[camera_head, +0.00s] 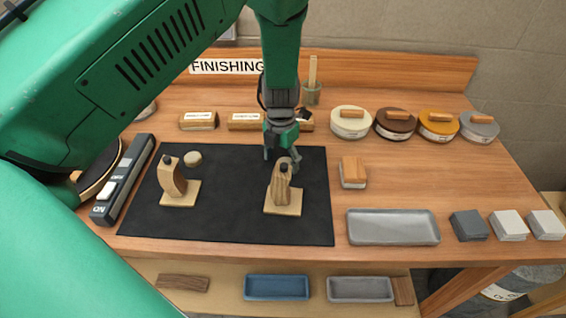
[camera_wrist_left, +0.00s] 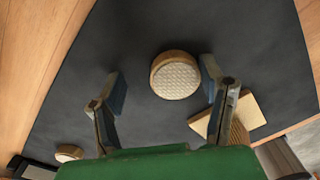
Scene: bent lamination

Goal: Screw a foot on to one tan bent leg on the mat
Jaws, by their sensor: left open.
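My left gripper (camera_head: 282,154) points down over the right part of the black mat (camera_head: 235,220), just behind a striped brown bent leg (camera_head: 282,188) on a pale square base. It is open. In the left wrist view, a round wood-rimmed foot with a pale textured face (camera_wrist_left: 176,76) appears between and just beyond its fingers (camera_wrist_left: 160,92); whether they touch it is unclear. A plain tan bent leg (camera_head: 172,178) with a dark top stands upright on its base at the mat's left. Another round foot (camera_head: 193,158) lies behind it. My right gripper is not in view.
A grey switch box (camera_head: 125,180) lies left of the mat. A wood-topped block (camera_head: 353,171) and a grey tray (camera_head: 393,227) are to the right. Several round tins, including a white one (camera_head: 350,122), line the back right. The mat's front middle is clear.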

